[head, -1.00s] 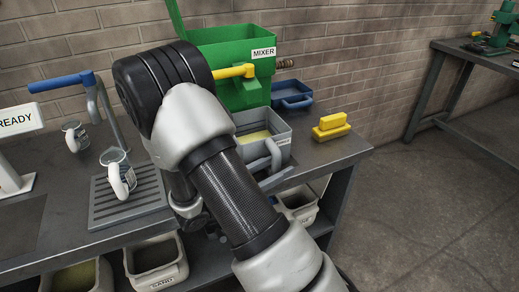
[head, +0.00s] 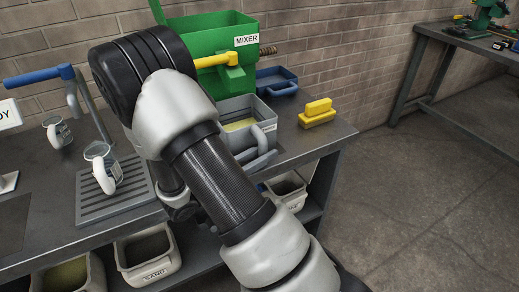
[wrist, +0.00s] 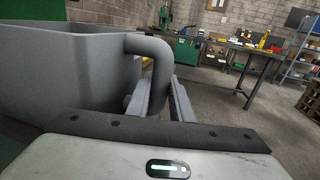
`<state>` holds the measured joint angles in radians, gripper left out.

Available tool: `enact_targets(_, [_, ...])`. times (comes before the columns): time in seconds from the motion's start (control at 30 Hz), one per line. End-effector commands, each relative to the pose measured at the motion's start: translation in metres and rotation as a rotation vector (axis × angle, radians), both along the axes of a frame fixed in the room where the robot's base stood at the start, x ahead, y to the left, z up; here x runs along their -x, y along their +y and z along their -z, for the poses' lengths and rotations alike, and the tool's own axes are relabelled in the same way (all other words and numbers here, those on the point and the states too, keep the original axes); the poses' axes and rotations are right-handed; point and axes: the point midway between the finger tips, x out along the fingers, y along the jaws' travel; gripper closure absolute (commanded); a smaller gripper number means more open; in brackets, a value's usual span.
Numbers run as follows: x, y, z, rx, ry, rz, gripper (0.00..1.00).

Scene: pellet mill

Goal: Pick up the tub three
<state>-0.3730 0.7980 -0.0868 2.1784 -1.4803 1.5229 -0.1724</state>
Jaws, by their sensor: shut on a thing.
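A grey tub (head: 236,108) with a pale yellow filling sits on the bench below the green mixer. Its label is too small to read, so I cannot confirm that it is tub three. Its grey handle (head: 262,137) faces the bench's front. In the wrist view the grey tub (wrist: 60,75) fills the left, and my gripper (wrist: 163,98) is shut on its handle (wrist: 158,55). I cannot tell whether the tub is clear of the bench. In the head view my arm hides part of the tub and gripper.
Mugs (head: 100,158) and a drip grate (head: 92,205) are left. Bins (head: 148,255) sit on the lower shelf. The floor at right is clear.

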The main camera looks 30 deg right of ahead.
Motion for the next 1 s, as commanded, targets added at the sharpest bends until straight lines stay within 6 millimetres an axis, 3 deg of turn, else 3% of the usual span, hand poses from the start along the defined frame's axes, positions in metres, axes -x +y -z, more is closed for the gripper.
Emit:
enact_targets(0.3, [0.000, 0.000, -0.037, 0.002, -0.007, 0.000, 1.00])
enact_targets(0.37, [0.001, 0.010, -0.034, 0.001, -0.004, -0.002, 1.00])
enact_targets(0.57, [0.009, 0.048, -0.034, 0.001, -0.005, -0.005, 1.00])
enact_targets(0.8, [0.025, 0.113, -0.034, 0.001, -0.005, -0.005, 1.00])
enact_targets(1.0, [0.035, 0.151, -0.033, 0.001, -0.004, -0.002, 1.00])
